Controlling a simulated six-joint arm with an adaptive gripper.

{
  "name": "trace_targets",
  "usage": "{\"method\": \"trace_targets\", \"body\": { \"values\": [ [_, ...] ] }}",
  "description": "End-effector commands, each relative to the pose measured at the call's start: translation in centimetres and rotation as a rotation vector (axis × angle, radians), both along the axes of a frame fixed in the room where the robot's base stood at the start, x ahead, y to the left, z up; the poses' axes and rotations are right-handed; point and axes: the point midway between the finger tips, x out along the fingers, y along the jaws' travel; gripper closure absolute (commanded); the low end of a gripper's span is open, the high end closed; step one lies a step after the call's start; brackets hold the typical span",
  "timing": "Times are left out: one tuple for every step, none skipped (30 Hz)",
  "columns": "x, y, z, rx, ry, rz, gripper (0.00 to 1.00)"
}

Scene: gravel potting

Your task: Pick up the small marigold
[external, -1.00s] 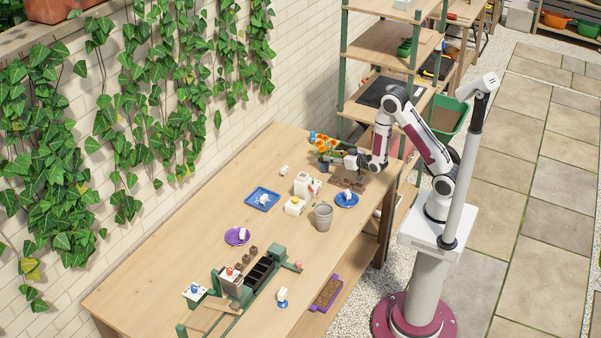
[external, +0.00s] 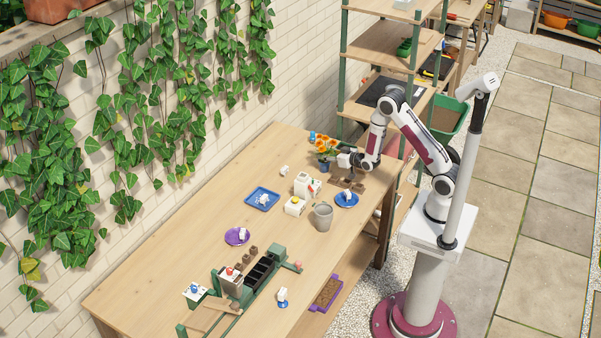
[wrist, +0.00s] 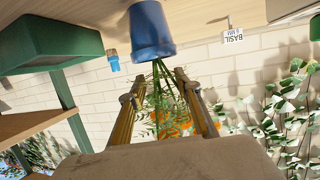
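The marigold, with orange blooms (external: 326,145) and green stems, stands in a blue pot (external: 324,166) at the far end of the bench. The wrist view is upside down: the blue pot (wrist: 152,32) is at the top and the orange blooms (wrist: 172,122) hang below. My gripper (wrist: 158,82) is open, with one finger on each side of the green stems just above the pot rim. In the external view my gripper (external: 345,160) is beside the plant, its fingertips partly hidden by foliage. I cannot tell whether either finger touches the stems.
A white "BASIL" label (wrist: 232,36) and a green box (wrist: 50,45) show in the wrist view. On the bench are a blue tray (external: 251,201), a grey bucket (external: 323,219), a purple saucer (external: 230,237) and white containers (external: 303,186).

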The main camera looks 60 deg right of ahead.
Motion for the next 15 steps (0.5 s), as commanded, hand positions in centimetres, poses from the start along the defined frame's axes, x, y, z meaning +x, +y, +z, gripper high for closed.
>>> {"method": "trace_targets", "body": {
  "values": [
    [0.3,-0.08,-0.09,0.0,-0.001,0.0,0.67],
    [0.41,-0.09,-0.13,0.0,0.0,0.0,0.67],
    [0.5,-0.11,-0.19,0.0,0.0,0.0,0.67],
    [0.56,-0.12,-0.22,0.0,0.001,0.0,0.67],
    [0.59,-0.13,-0.24,0.0,0.001,0.0,0.67],
    [0.62,-0.13,-0.25,0.0,0.001,0.0,0.67],
    [0.63,-0.14,-0.25,0.0,0.001,0.0,0.67],
    [0.62,-0.13,-0.25,0.0,0.001,0.0,0.67],
    [0.62,-0.13,-0.24,0.0,0.001,0.0,0.67],
    [0.61,-0.13,-0.24,0.0,0.001,0.0,0.67],
    [0.61,-0.13,-0.24,0.0,0.001,0.0,0.67],
    [0.61,-0.13,-0.24,0.0,0.001,0.0,0.67],
    [0.62,-0.13,-0.23,0.0,0.001,0.0,0.67],
    [0.62,-0.13,-0.23,0.0,0.001,0.0,0.67],
    [0.61,-0.13,-0.22,0.0,0.001,0.0,0.67]
  ]
}}
